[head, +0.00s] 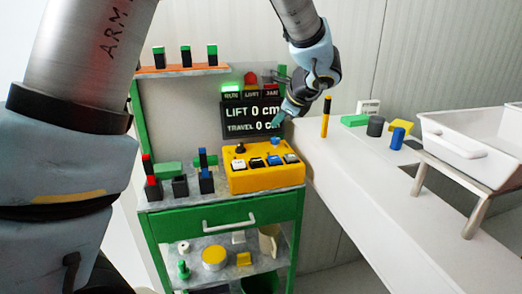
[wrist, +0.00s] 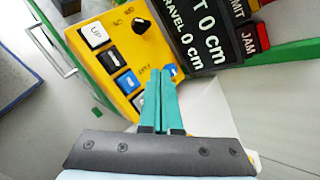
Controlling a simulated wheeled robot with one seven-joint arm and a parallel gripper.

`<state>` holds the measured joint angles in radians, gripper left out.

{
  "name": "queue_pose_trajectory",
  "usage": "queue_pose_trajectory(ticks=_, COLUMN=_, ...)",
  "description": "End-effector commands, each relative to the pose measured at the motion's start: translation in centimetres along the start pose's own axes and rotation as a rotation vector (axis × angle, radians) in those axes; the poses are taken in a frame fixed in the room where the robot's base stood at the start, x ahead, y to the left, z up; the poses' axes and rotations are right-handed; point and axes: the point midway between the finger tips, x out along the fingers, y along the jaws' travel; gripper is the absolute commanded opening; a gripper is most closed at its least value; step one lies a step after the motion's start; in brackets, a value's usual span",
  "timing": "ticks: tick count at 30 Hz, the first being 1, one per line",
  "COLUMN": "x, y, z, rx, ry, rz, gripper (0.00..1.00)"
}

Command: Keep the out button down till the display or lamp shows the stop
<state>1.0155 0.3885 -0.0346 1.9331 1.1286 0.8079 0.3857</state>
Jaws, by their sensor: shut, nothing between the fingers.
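The yellow control box (head: 265,179) stands on the green cart, with a front row of square buttons. In the wrist view these are a white UP button (wrist: 95,35), a black button (wrist: 111,61), a blue button (wrist: 127,82) and a fourth partly hidden by my fingers. No OUT label is readable. My gripper (wrist: 157,74) is shut and empty over the box's right part, near a round blue button (wrist: 171,71); contact cannot be told. The display (head: 251,118) reads LIFT 0 cm, TRAVEL 0 cm. The green lamp (head: 231,91) is lit; LIMIT (head: 252,92) and JAM (head: 272,90) look unlit.
A black knob (head: 240,149) stands up from the box's back left. The white bench (head: 375,190) at right holds coloured blocks, cylinders and a white tray (head: 470,135).

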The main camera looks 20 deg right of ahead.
Motion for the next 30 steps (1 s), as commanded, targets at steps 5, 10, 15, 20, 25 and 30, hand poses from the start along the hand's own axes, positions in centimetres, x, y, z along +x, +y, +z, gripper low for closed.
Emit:
queue_pose_trajectory(ticks=5, x=-0.4, y=-0.6, z=-0.5, rx=0.024, ry=-0.002, rz=-0.02, gripper=0.0)
queue_pose_trajectory(ticks=10, x=-0.3, y=-0.6, z=-0.5, rx=0.022, ry=-0.002, rz=-0.018, gripper=0.0)
queue_pose_trajectory(ticks=15, x=-0.2, y=-0.4, z=-0.6, rx=0.022, ry=-0.002, rz=-0.017, gripper=0.0)
queue_pose_trajectory(ticks=20, x=0.5, y=0.1, z=-1.0, rx=0.022, ry=-0.002, rz=-0.016, gripper=0.0)
queue_pose_trajectory(ticks=25, x=1.8, y=1.1, z=-1.9, rx=0.021, ry=-0.002, rz=-0.015, gripper=0.0)
queue_pose_trajectory(ticks=30, x=3.5, y=2.3, z=-3.1, rx=0.023, ry=-0.002, rz=-0.015, gripper=0.0)
